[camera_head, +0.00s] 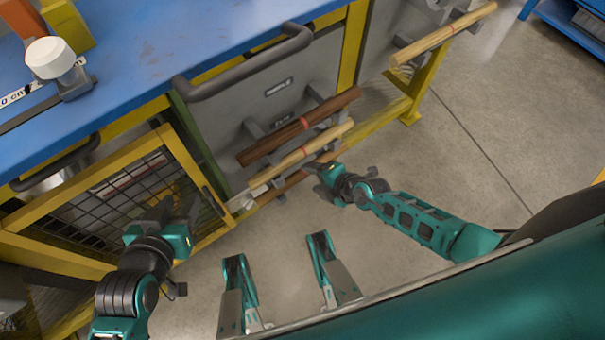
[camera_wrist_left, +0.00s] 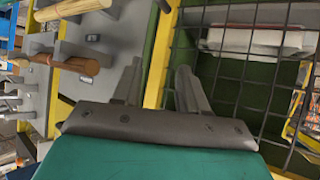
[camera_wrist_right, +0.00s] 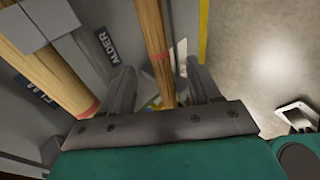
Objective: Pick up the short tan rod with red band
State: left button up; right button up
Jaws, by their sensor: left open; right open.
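The tan rod with a red band (camera_head: 300,158) lies on the grey rack front, between a dark brown rod (camera_head: 270,145) above and a browner rod (camera_head: 296,180) below. In the right wrist view a tan rod with a red band (camera_wrist_right: 38,68) runs at the left, outside the fingers. My right gripper (camera_head: 320,180) is open near the lower rods' right part. In its wrist view a browner, red-banded rod (camera_wrist_right: 153,30) runs between the open fingers, with no visible grip. My left gripper (camera_head: 178,207) is open and empty before the mesh door.
A blue bench top (camera_head: 150,60) with a grey handle (camera_head: 240,65) lies above the rack. A yellow-framed mesh door (camera_head: 110,195) is at the left. Another tan rod (camera_head: 443,36) rests on pegs at upper right.

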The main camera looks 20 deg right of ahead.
aim_at(305, 174)
jog(key=b+x, duration=0.1)
jog(key=x, duration=0.1)
jog(key=b+x, duration=0.1)
jog(key=shift+w+d+f+b, duration=0.15)
jog(key=shift+w+f+b, duration=0.15)
jog(key=shift+f+b, duration=0.05)
jog(key=shift+w+a+f, duration=0.25)
jog(key=shift+w, duration=0.15)
grip_shut()
